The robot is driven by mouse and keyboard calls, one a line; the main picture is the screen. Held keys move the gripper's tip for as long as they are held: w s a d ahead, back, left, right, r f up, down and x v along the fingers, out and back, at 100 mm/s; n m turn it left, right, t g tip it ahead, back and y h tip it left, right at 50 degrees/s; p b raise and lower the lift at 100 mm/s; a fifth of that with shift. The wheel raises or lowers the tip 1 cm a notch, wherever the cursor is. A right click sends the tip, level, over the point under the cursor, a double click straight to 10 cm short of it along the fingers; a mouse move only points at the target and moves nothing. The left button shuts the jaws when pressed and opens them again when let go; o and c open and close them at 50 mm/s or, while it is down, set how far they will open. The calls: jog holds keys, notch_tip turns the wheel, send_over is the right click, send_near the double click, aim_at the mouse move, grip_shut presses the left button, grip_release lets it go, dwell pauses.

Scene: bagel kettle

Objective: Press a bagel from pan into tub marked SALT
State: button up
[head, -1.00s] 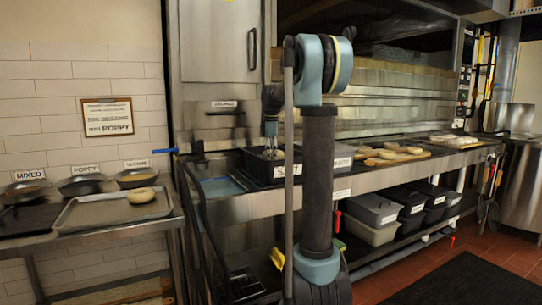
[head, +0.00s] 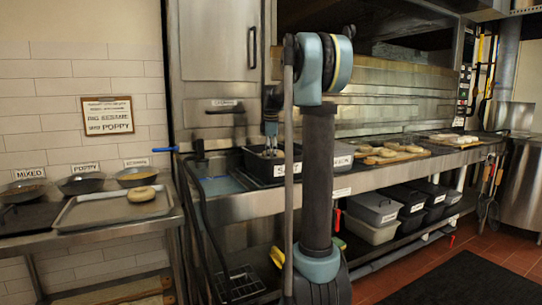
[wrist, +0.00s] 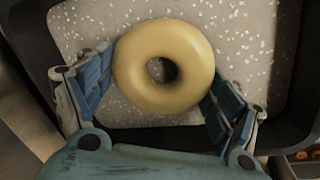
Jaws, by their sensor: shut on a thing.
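The dark tub marked SALT (head: 261,171) stands on the steel counter, left of my arm's column. My gripper (head: 270,146) points down over it in the head view. In the wrist view my gripper is shut on a plain pale bagel (wrist: 194,62), one blue-padded finger on each side. White-flecked grey salt (wrist: 240,35) fills the tub below the bagel. I cannot tell whether the bagel touches the salt. The pan (head: 92,212) on the left table holds another bagel (head: 141,194) at its right end.
Bowls marked MIXED (head: 25,191) and POPPY (head: 83,184) and a third bowl (head: 135,176) stand behind the pan. Another labelled tub (head: 341,160) is right of the column. Bagels lie on a board (head: 398,158) farther right.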

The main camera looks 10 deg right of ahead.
dwell(0.4)
notch_tip(320, 180, up, 10)
dwell(1.3)
